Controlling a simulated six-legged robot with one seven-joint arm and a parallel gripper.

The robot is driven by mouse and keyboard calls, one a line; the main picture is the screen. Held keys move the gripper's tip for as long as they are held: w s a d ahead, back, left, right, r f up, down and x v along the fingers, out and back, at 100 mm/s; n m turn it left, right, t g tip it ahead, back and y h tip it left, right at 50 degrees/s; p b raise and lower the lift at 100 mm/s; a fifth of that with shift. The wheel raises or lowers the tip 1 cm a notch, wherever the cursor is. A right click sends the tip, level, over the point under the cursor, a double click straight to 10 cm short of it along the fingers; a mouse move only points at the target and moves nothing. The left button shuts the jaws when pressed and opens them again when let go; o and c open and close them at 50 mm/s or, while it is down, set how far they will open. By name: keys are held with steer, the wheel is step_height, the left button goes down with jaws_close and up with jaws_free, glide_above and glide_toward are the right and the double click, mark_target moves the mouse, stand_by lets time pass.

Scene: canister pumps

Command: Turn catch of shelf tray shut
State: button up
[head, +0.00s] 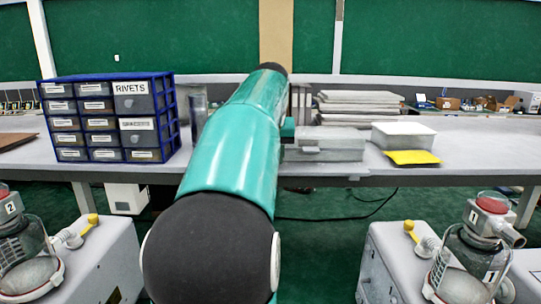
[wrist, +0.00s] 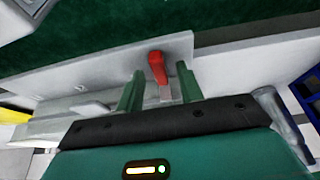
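The catch (wrist: 157,66) shows in the wrist view as a small red lever above a pale grey stem, at the edge of a light grey panel. My gripper (wrist: 159,71) is open, with one green finger on each side of the catch. Gaps show between the lever and both fingers, and I see no clear contact. The shelf tray seems to be the grey translucent box (head: 325,149) on the bench in the head view, right of my arm. My arm hides the catch and most of my gripper in the head view.
A blue-framed drawer cabinet (head: 108,117) stands left of my arm on the bench (head: 460,165). A white box (head: 403,136), a yellow pad (head: 412,157) and stacked pale sheets (head: 360,103) lie to the right. Canister pumps stand at the lower left and lower right (head: 470,250).

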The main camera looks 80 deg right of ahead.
steer(key=v, duration=1.4)
steer(key=shift+w+f, duration=0.1)
steer(key=w+a+f+n+t+y, duration=0.15)
steer(key=w+a+f+n, duration=0.35)
steer(key=w+a, duration=0.55)
steer(key=w+a+f+n+t+y, duration=0.1)
steer(key=w+a+f+n+t, duration=0.1)
steer(key=w+a+f, duration=0.7)
steer(key=a+f+n, duration=0.2)
steer(key=a+f, duration=0.3)
steer(key=a, duration=0.5)
steer(key=a+f+n+y, duration=0.1)
steer(key=a+f+n, duration=0.2)
steer(key=a+f, duration=0.3)
steer(key=s+a+f+n+y, duration=0.1)
steer(key=a+f+n, duration=0.2)
steer(key=a, duration=1)
step_height(320, 180, down, 3)
steer(key=shift+a+r+t, duration=0.1)
steer(key=shift+a+t, duration=0.25)
steer(key=shift+t, duration=0.1)
